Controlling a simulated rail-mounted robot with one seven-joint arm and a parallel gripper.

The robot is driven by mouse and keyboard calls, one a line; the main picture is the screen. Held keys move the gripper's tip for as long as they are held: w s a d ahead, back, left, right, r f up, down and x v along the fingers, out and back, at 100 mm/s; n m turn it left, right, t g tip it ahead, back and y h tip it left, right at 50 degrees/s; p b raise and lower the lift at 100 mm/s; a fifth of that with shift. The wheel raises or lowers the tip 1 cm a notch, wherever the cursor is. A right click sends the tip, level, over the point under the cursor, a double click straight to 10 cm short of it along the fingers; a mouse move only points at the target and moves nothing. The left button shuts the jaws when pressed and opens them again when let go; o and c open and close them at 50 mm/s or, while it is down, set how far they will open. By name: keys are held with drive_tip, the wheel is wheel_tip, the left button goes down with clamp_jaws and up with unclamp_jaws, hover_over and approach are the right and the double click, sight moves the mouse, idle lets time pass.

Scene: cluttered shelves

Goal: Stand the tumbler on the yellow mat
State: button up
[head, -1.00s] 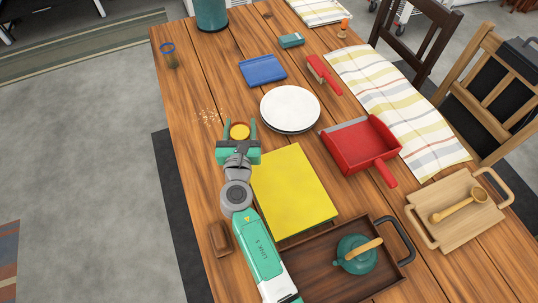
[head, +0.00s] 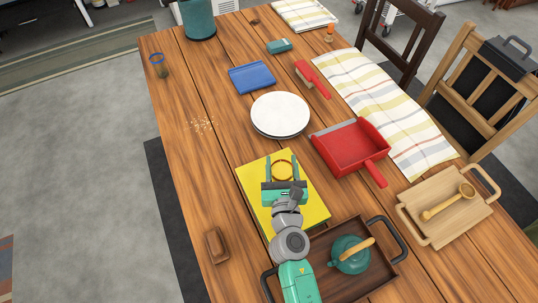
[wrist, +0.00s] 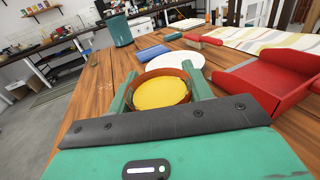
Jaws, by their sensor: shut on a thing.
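The tumbler is a round, orange-rimmed cup with yellow inside; it shows in the head view (head: 283,171) and the wrist view (wrist: 160,93). My gripper (head: 282,161) is shut on it, with one green finger on each side; the fingers also show in the wrist view (wrist: 159,80). The tumbler looks upright. The yellow mat (head: 253,182) lies flat on the wooden table, and in the head view the tumbler is over its far part. I cannot tell whether the tumbler's base touches the mat. My gripper and arm hide part of the mat.
A dark tray (head: 335,285) with a teal teapot (head: 350,258) stands at the mat's near edge. A white plate (head: 280,114) lies beyond the mat, and a red dustpan (head: 350,147) to its right. A brown block (head: 216,245) lies left. The table left of the mat is mostly clear.

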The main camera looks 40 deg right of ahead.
sight(282, 170)
drive_tip(key=shift+s+f+b, duration=0.1)
drive_tip(key=shift+f+b, duration=1.6)
drive_tip(key=shift+f, duration=0.05)
drive_tip(key=shift+f, duration=0.15)
drive_tip(key=o, duration=1.2)
drive_tip(key=shift+s+a+r, duration=0.15)
drive_tip(key=shift+s+r, duration=0.05)
drive_tip(key=v, duration=1.1)
drive_tip(key=shift+s+a, duration=0.2)
drive_tip(key=shift+w, duration=0.1)
